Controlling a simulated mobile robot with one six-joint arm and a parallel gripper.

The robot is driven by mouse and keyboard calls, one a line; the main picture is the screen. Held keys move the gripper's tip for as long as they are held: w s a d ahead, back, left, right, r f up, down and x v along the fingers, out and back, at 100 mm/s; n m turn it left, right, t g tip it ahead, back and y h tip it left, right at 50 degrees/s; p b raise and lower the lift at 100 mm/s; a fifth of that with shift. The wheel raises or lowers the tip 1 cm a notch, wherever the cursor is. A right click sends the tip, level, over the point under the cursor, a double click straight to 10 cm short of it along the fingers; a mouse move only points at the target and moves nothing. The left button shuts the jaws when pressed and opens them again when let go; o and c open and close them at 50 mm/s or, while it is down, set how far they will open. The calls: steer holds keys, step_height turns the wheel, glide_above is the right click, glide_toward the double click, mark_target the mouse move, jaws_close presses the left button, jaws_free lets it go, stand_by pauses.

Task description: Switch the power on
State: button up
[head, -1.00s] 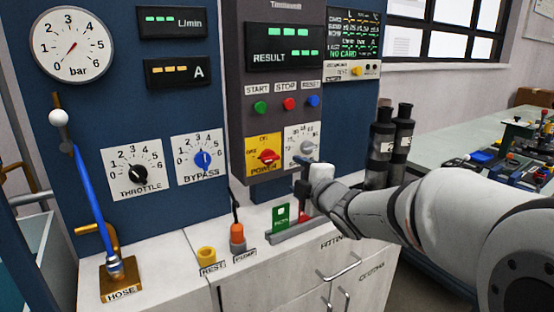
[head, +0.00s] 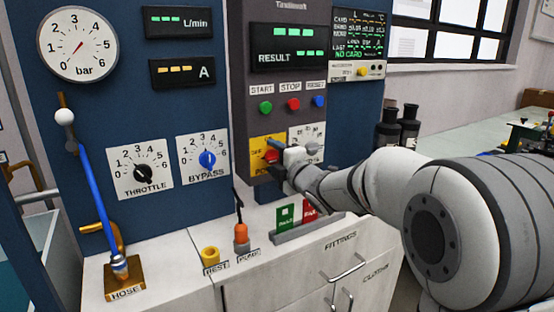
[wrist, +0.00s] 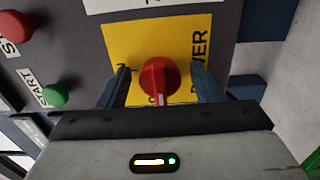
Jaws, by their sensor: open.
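The red power knob (wrist: 157,78) sits on a yellow plate (wrist: 122,42) marked POWER in the wrist view. My gripper (wrist: 160,85) is open, with one dark finger on each side of the knob; I cannot tell whether either finger touches it. In the head view my gripper (head: 277,148) is at the yellow plate (head: 257,146) on the grey control panel and covers part of the red knob (head: 270,155) and the plate's lettering. The knob's pointer setting is hard to read.
Green START (head: 265,107), red STOP (head: 293,104) and blue RESET (head: 319,101) buttons sit above the plate. A white dial plate (head: 308,132) is just right, partly behind my arm. Below are the counter, a plug (head: 241,234) and green and red cards (head: 284,216).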

steer(key=c, duration=0.9)
steer(key=shift+d, duration=0.2)
steer(key=shift+c, duration=0.5)
steer(key=shift+a, duration=0.15)
steer(key=shift+m, duration=1.8)
steer(key=m+p, duration=0.2)
steer(key=m, duration=0.3)
steer(key=shift+r+m, duration=0.1)
steer(key=shift+m, duration=0.2)
steer(key=m+p, duration=0.1)
steer(key=m, duration=0.3)
steer(key=shift+p, duration=0.4)
steer(key=shift+m+p, duration=0.85)
steer(key=shift+m, duration=1.45)
